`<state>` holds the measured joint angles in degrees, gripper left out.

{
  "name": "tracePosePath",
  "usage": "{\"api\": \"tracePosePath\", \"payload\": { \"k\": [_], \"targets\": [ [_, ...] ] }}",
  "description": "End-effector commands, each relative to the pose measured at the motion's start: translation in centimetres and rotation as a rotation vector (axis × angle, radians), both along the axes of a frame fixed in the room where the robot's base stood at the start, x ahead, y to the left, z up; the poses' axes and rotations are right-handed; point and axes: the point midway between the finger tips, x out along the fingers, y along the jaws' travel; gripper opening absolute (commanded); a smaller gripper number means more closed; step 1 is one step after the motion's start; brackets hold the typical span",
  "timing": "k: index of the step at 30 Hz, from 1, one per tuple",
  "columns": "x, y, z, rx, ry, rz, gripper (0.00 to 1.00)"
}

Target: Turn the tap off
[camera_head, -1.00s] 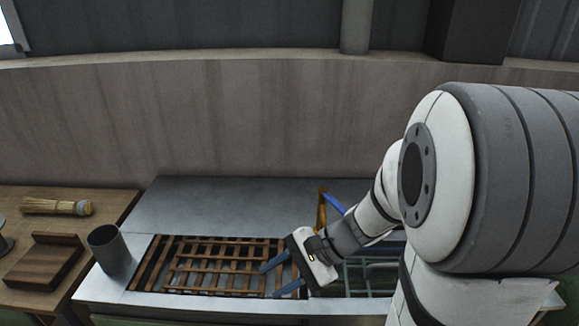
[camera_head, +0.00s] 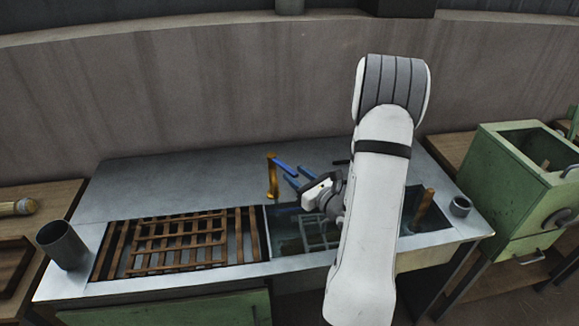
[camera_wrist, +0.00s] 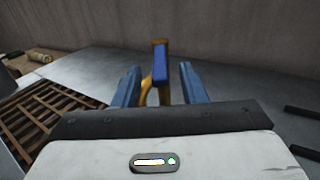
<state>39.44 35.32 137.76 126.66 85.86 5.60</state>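The tap is a brass post (camera_head: 271,178) standing behind the sink, with a bright blue lever handle (camera_head: 283,165) at its top. In the wrist view the blue handle (camera_wrist: 160,64) points toward my gripper, and the brass (camera_wrist: 144,95) shows behind and below it. My gripper (camera_head: 297,177) is open, just right of the tap. In the wrist view my gripper (camera_wrist: 160,78) has one blue finger on each side of the handle, with gaps on both sides. How far the handle reaches between the fingers is hard to tell.
The sink basin (camera_head: 286,243) with a rack inside lies below my gripper, partly hidden by my arm. A wooden grate (camera_head: 180,243) lies to the left, with a grey cup (camera_head: 62,246) beyond it. The back counter is clear.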

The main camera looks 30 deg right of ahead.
Motion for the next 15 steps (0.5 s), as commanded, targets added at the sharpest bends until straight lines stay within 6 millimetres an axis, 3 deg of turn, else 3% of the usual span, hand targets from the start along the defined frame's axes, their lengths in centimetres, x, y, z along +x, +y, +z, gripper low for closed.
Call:
{"api": "tracePosePath", "payload": {
  "k": [6, 15],
  "targets": [
    [3.0, 0.9, 0.1, -0.001, 0.0, 0.004, 0.38],
    [4.0, 1.1, 0.0, -0.001, 0.0, 0.002, 0.38]
  ]
}}
